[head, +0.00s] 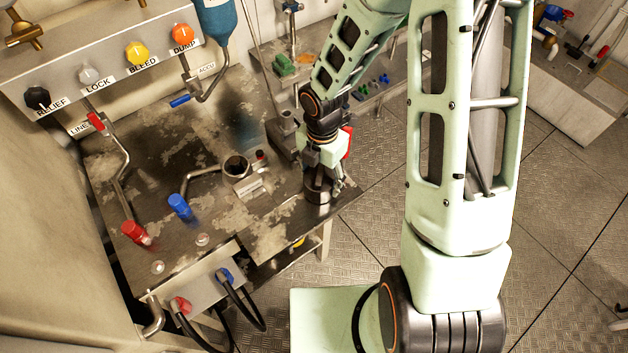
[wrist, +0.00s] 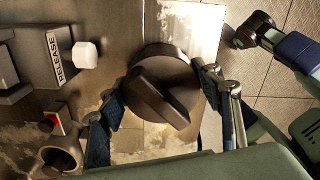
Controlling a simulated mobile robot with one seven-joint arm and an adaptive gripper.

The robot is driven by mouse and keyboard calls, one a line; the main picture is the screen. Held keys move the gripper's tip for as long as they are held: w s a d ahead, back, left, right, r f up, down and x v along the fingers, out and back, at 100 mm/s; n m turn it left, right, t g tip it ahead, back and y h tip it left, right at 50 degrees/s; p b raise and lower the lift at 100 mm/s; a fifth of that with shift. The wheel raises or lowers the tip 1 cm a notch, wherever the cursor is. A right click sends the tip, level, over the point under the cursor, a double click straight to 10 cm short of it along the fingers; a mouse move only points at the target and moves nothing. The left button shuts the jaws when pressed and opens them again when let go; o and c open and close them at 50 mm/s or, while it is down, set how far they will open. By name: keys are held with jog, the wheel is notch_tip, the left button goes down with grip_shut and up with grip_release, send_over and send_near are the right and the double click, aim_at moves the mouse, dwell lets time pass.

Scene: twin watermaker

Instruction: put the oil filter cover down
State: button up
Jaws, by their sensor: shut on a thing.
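The oil filter cover (head: 318,194) is a dark, round cap near the right edge of the metal workbench. In the wrist view the cover (wrist: 164,88) shows a thick raised bar across its face. My gripper (head: 324,172) is above it in the head view. In the wrist view its fingers (wrist: 160,93) lie on either side of the cover and are shut on it. The cover is at or just above the bench top; I cannot tell if it touches. The open round filter housing (head: 237,167) stands to its left, and also shows in the wrist view (wrist: 60,158).
The workbench (head: 215,222) has worn patches and free room left of the cover. Its right edge is close, with the floor (head: 380,165) beyond. A block labelled RELEASE with a white knob (wrist: 85,55) stands nearby. Blue (head: 179,206) and red (head: 136,233) handles rise from the bench.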

jog(key=shift+f, duration=0.1)
jog(key=shift+f, duration=0.15)
jog(key=o, duration=1.4)
notch_tip(320, 180, up, 12)
jog(key=shift+r+p, duration=0.2)
jog(key=shift+p, duration=0.8)
